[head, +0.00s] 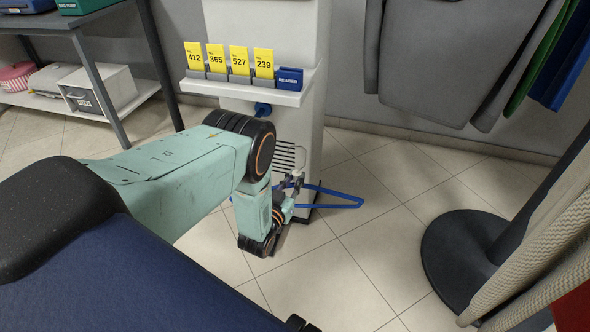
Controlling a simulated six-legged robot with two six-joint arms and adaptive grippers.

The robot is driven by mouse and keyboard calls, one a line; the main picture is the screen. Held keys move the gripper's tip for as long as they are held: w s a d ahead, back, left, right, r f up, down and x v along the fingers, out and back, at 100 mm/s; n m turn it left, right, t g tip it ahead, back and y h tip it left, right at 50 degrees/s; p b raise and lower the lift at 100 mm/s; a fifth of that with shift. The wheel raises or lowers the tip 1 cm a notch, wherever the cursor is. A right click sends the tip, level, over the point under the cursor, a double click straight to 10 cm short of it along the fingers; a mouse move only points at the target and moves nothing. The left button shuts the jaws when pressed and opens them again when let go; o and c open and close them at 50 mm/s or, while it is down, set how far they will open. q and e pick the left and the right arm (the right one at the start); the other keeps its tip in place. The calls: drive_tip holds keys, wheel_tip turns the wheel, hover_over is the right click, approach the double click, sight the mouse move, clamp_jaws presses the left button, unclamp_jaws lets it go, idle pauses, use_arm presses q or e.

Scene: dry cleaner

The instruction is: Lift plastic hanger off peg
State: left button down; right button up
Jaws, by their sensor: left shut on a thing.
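A blue plastic hanger (338,200) shows in the head view beside the lower part of the white column (265,52). My left gripper (298,180) is shut on the hanger, and the hanger reaches out to the right of it. My arm and gripper hide part of the hanger, including its hook. A blue peg (263,108) sticks out under the small shelf on the column, above the gripper. The hanger looks apart from this peg. My right gripper is not in view.
Yellow number tags (239,61) and a blue reader box (289,78) stand on the small white shelf (240,92). Dark garments hang at the upper right. A round black stand base (450,255) is on the floor at right. The tiled floor between is clear.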

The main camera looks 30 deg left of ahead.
use_arm(q)
drive_tip(key=s+d+p, duration=0.3)
drive_tip(key=s+d, duration=0.1)
drive_tip(key=s, duration=0.3)
drive_tip(key=shift+s+d, duration=0.15)
drive_tip(key=shift+d, duration=0.05)
